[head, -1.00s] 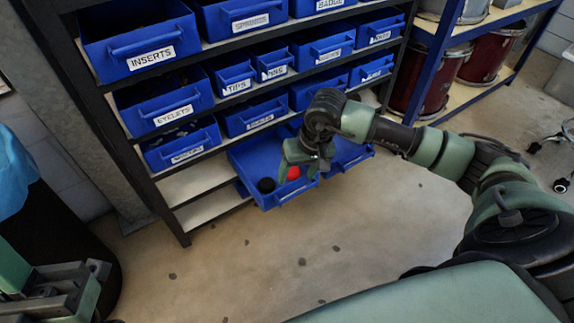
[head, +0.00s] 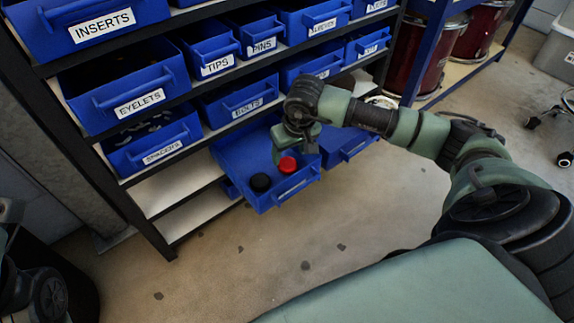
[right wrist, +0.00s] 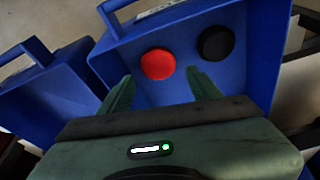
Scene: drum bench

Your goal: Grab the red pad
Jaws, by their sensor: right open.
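The red pad (head: 287,165) is a small round disc in the pulled-out blue drawer (head: 233,158). A black pad (head: 260,182) lies beside it, to its left in the head view. My right gripper (head: 283,150) is over the drawer, close to the red pad. In the right wrist view, its two green fingers (right wrist: 161,85) are open with nothing between them. The red pad (right wrist: 158,63) lies just ahead of the fingertips, roughly centred between them. The black pad (right wrist: 215,42) lies to its right there. I cannot tell the exact height of the fingers above the pad.
Labelled blue bins, such as EYELETS (head: 124,87) and BOLTS (head: 240,100), fill the dark rack above the drawer. Another blue drawer (head: 346,145) is pulled out just to the right. Red drums (head: 420,62) stand on a shelf at upper right. The floor in front is clear.

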